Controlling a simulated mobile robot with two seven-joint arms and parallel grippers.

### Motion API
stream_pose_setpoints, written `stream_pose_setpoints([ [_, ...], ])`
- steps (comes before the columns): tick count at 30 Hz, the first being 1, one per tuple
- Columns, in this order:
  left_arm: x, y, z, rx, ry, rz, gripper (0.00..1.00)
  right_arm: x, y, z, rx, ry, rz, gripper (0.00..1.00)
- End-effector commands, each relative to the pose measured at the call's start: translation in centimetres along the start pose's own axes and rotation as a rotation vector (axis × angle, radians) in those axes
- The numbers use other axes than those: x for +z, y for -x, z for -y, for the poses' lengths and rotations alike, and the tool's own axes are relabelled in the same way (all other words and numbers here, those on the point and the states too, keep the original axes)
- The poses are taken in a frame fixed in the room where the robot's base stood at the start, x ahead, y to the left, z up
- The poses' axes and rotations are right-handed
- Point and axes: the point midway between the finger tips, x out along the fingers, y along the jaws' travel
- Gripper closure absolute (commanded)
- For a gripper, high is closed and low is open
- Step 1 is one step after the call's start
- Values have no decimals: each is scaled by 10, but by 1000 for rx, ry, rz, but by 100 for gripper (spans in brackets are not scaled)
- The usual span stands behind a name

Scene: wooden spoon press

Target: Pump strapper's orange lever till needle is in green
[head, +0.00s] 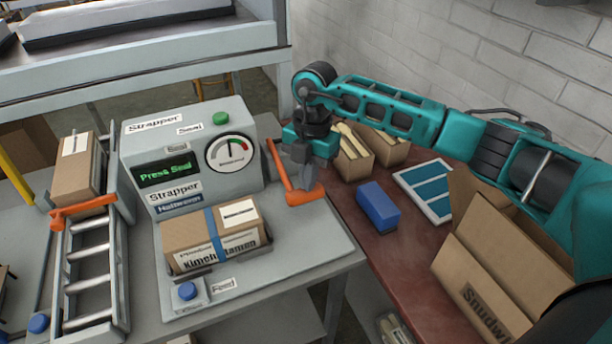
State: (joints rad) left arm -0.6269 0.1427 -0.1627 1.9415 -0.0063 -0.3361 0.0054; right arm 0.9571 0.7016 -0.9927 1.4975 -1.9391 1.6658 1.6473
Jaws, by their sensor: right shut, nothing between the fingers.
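The strapper (190,145) is a grey machine on the table, with its green display reading "Press Seal". Its round dial (231,153) faces me; the needle is too small to read surely against the coloured band. The orange lever (279,165) is on the machine's right side, angled down to a thick orange handle (307,196) low over the base plate. My right gripper (301,188) is shut and empty, pointing down at the handle; I cannot tell whether it touches. A box (190,235) with a blue strap sits on the plate before the machine. My left gripper is out of view.
A green button (221,118) tops the machine; a blue Feed button (187,290) sits front left. A roller conveyor (90,270) with a box (77,165) is at left. A blue block (377,205), a white-and-teal tray (426,190) and open cartons (490,270) crowd the right.

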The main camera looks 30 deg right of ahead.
Motion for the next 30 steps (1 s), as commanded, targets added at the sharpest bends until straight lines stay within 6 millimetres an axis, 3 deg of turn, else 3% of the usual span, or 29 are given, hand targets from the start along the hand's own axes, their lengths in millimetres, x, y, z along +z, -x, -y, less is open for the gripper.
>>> stream_pose_setpoints([
  [9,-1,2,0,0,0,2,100,28,12,1,-3,-4,0,100],
  [20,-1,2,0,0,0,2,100,29,16,0,-2,0,0,100],
  [25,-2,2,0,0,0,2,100,30,40,0,1,-1,1,100],
  [30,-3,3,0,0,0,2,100,30,79,-1,3,0,3,100],
])
